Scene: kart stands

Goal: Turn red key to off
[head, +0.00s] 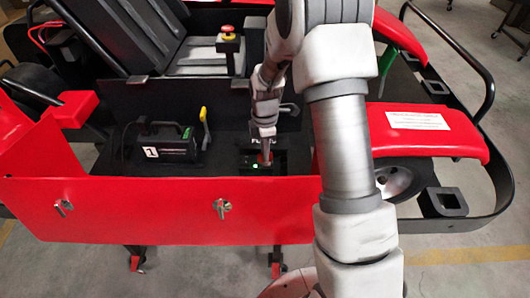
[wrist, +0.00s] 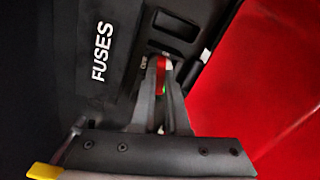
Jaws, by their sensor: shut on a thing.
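The red key (head: 263,158) sits on a small black switch panel inside the kart's side bay, with a green light (head: 255,167) beside it. In the wrist view the red key (wrist: 161,76) stands between my fingertips, and a bit of green shows just below it. My gripper (head: 265,147) reaches down from above to the panel; in the wrist view my gripper (wrist: 160,72) is shut on the key. The fingers hide part of the key and most of the labels around it, so I cannot read which position it is in.
A panel marked FUSES (wrist: 102,52) lies left of the key in the wrist view. A black box labelled 1 (head: 162,143) and a yellow-handled part (head: 204,120) stand left of my gripper. The red side panel (head: 150,210) borders the bay in front. A red button (head: 228,31) is behind.

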